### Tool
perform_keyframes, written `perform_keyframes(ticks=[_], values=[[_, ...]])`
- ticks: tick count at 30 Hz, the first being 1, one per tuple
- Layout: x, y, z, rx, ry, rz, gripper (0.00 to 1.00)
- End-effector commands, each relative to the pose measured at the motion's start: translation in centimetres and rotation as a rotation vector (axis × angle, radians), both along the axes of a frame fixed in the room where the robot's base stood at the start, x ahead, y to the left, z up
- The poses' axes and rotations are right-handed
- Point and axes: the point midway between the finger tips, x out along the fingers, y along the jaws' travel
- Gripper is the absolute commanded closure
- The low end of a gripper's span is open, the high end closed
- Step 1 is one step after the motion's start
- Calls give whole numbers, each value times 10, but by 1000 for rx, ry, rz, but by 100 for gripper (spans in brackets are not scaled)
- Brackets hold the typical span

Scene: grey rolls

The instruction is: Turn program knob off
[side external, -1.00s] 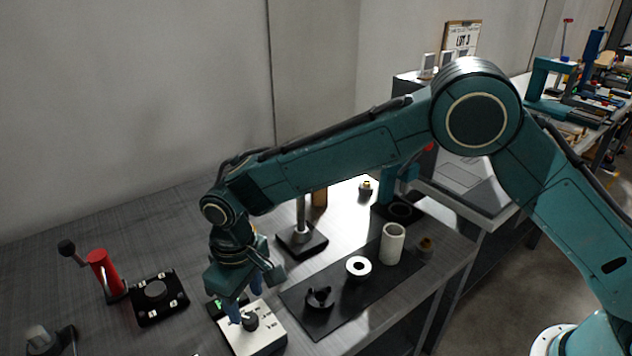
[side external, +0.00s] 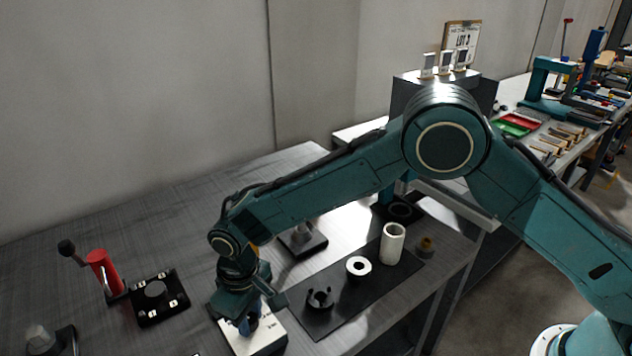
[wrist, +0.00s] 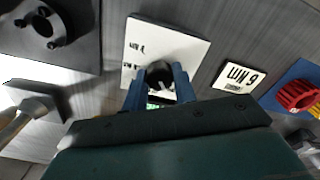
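A white control box (side external: 268,338) with dark printing stands at the front of the bench. In the wrist view, its white face (wrist: 188,48) carries a round black knob (wrist: 160,72) with a light mark. My gripper (wrist: 159,73) points down at the box, with one blue finger on each side of the knob. The fingertips are very close to the knob's sides; I cannot tell whether they press on it. In the side external view, my gripper (side external: 250,318) hides most of the knob. A small green lit display (wrist: 155,104) shows between the fingers.
A dark mat with a black notched ring (side external: 319,299), a white ring (side external: 358,267) and a white cylinder (side external: 392,243) lies right of the box. A red lever post (side external: 104,272) and black fixture (side external: 160,297) stand left. A red knob (wrist: 297,96) shows in the wrist view.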

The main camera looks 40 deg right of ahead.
Motion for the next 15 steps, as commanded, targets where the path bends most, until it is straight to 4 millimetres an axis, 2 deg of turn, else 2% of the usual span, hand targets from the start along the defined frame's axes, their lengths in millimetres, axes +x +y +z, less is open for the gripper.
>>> perform_keyframes(ticks=[1, 2, 15], values=[[0, 0, 0, 0, 0, 0, 90], [0, 0, 0, 0, 0, 0, 95], [0, 0, 1, 0, -1, -65, 95]])
